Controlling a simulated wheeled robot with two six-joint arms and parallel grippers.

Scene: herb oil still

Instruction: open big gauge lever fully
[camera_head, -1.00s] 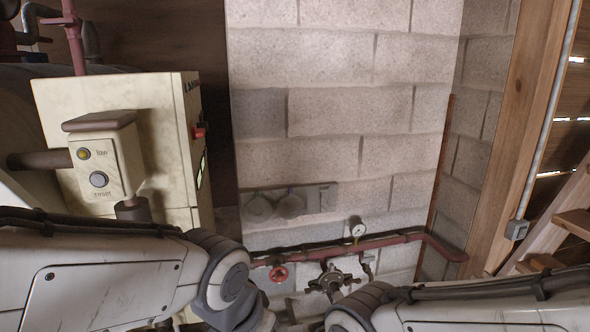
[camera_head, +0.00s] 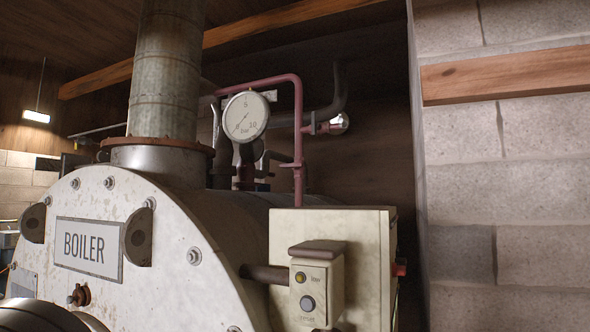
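A big round white gauge (camera_head: 246,116), marked 0, 5, 10 and bar, stands above the boiler (camera_head: 205,255) on a dark pipe, right of the flue. Its needle is thin and dark. Below it on the right are dark fittings and a small bluish part (camera_head: 263,186), partly hidden behind the boiler top. I cannot make out clearly which part is the gauge lever or how it is turned. Neither of my grippers shows in the head view.
A metal flue (camera_head: 166,70) rises from the boiler. A red pipe (camera_head: 298,130) bends down right of the gauge. A cream control box (camera_head: 345,232) with a smaller button box (camera_head: 316,284) stands in front. A block wall (camera_head: 515,200) closes the right side.

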